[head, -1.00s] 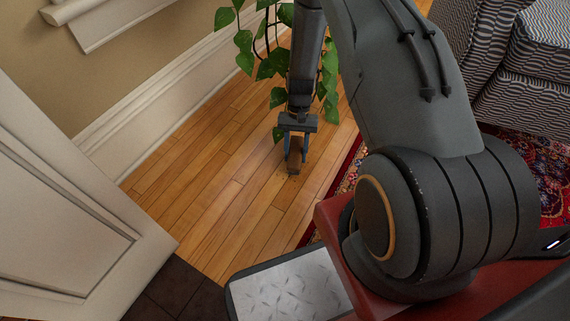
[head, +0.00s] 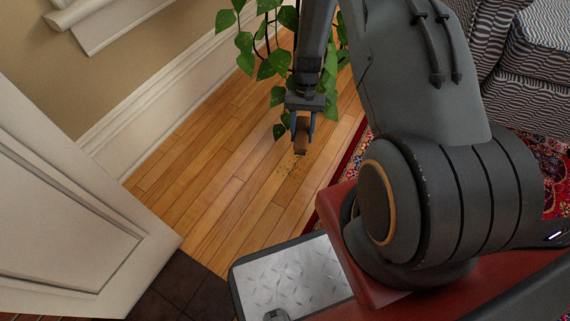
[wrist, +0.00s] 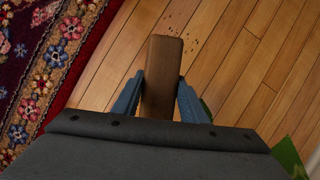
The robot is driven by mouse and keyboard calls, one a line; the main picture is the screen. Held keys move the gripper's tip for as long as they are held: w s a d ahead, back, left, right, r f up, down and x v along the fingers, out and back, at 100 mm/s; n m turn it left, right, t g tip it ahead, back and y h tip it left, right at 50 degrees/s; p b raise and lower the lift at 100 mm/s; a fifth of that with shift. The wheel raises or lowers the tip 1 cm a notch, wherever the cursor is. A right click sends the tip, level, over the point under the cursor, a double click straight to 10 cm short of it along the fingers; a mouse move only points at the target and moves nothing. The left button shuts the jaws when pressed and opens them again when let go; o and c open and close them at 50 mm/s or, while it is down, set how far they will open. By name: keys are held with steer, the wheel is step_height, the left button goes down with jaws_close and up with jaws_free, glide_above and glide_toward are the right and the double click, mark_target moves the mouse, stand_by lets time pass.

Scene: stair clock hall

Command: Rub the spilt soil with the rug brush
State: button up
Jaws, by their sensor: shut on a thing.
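My gripper (head: 302,124) is shut on the rug brush (head: 300,142), a brown wooden block, above the wood floor in the head view. In the wrist view the brush (wrist: 161,78) sticks out forward between the two blue-grey fingers (wrist: 159,98). The spilt soil (head: 288,166) shows as small dark specks on the boards just below and around the brush end. In the wrist view the soil (wrist: 190,42) lies beyond the brush tip and to its right. The brush's bristles are not visible, and I cannot tell whether the brush touches the floor.
A patterned red rug (head: 345,170) lies right of the soil. A leafy plant (head: 278,62) hangs behind my gripper. A white panelled door (head: 70,215) stands at the left, and a striped armchair (head: 530,75) at the upper right. Bare floor (head: 205,190) is clear left of the soil.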

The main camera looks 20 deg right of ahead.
steer(key=shift+r+p, duration=0.7)
steer(key=shift+r, duration=0.5)
